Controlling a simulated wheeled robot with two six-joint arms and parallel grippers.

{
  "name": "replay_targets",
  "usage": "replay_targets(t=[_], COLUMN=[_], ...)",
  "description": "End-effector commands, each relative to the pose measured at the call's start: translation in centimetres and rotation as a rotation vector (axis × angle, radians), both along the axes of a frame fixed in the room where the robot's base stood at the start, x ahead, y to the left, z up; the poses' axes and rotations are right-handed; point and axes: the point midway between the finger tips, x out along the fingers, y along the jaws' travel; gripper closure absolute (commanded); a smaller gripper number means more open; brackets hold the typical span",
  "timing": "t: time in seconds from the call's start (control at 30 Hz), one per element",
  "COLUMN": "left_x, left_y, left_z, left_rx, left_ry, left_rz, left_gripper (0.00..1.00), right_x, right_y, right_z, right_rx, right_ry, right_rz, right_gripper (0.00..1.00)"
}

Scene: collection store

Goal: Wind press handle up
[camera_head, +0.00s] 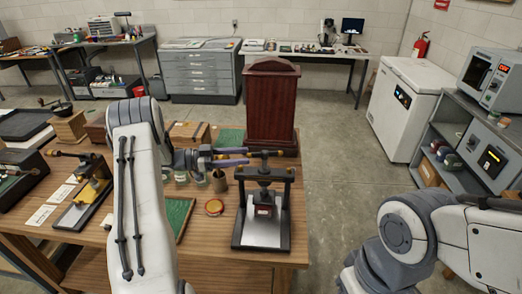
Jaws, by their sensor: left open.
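The press (264,218) is a small black frame with two posts on a pale base plate, near the front right of the wooden table. Its handle (265,154) is a dark crossbar at the top of a central vertical screw. A small dark red block sits low in the frame under the screw. My left gripper (240,157) is open, with its two purple-grey fingers one above the other, pointing right at the handle's left end. I cannot tell whether they touch the handle. My right arm shows at the lower right; its gripper is out of view.
A tall dark red wooden cabinet (271,106) stands close behind the press. Another small press (84,202) stands further left. Floor is clear right of the table.

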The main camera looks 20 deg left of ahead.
Motion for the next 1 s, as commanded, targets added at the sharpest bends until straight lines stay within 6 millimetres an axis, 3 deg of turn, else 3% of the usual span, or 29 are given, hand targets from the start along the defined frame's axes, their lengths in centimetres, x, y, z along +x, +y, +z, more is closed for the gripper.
replay_targets(t=[0.1,0.3,0.73,0.77,0.8,0.9,1.0], left_x=[1.1,2.5,2.9,2.9,2.9,2.9,2.9], left_y=[-2.5,-5.1,-5.7,-5.7,-5.7,-5.7,-5.7], left_z=[0.4,0.2,-0.1,-0.1,0.0,0.0,0.0], left_rx=[-0.001,0.000,0.001,0.001,0.001,0.001,0.001], left_ry=[0.003,0.002,0.000,0.000,0.000,0.000,0.000], left_rz=[-0.008,-0.005,0.001,0.001,0.002,0.002,0.002], left_gripper=[0.46,0.46,0.46,0.54,0.69,1.00,1.00], right_x=[0.0,0.0,0.0,0.0,0.0,0.0,0.0], right_y=[0.0,0.0,0.0,0.0,0.0,0.0,0.0], right_z=[1.4,2.4,2.6,2.6,2.6,2.6,2.6], right_rx=[0.000,0.000,0.000,0.000,0.000,0.000,0.000], right_ry=[0.000,0.000,0.000,0.000,0.000,0.000,0.000], right_rz=[-0.001,-0.001,-0.001,-0.001,-0.001,-0.001,-0.001], right_gripper=[0.50,0.50,0.50,0.50,0.50,0.50,0.50])
